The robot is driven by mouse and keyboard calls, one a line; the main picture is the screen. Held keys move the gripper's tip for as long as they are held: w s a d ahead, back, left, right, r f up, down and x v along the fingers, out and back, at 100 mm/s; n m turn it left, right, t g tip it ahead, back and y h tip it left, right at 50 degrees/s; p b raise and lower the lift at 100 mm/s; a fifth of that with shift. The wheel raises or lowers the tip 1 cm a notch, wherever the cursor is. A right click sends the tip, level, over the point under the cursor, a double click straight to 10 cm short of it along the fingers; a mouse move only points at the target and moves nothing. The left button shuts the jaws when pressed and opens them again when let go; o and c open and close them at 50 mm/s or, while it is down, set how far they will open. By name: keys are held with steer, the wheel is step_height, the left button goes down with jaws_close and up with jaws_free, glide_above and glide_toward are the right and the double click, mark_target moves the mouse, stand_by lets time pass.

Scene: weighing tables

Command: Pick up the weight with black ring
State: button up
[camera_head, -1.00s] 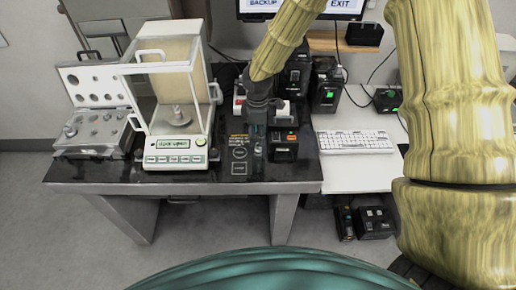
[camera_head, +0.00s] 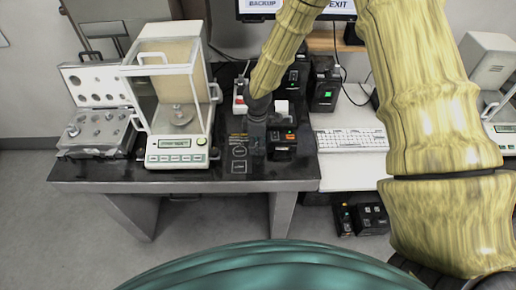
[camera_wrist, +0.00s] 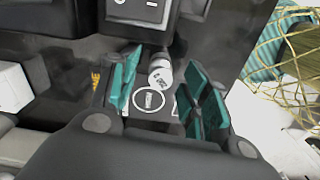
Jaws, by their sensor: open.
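A small pale cylindrical weight (camera_wrist: 161,74) with dark lettering shows in the wrist view between my fingers. I cannot make out a black ring on it. My gripper (camera_wrist: 163,90) is open, with one teal finger pad on each side of the weight and gaps between. In the head view my gripper (camera_head: 254,150) points down over the front right part of the black table (camera_head: 205,180). The weight is hidden there behind the gripper.
A glass-cased balance (camera_head: 178,150) stands left of my gripper, with a weight on its pan. An open weight case (camera_head: 95,140) lies further left. Black devices (camera_head: 283,140) stand close to the right. A keyboard (camera_head: 350,140) lies on the white table.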

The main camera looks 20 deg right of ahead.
jaws_close()
steer(key=shift+r, duration=0.1)
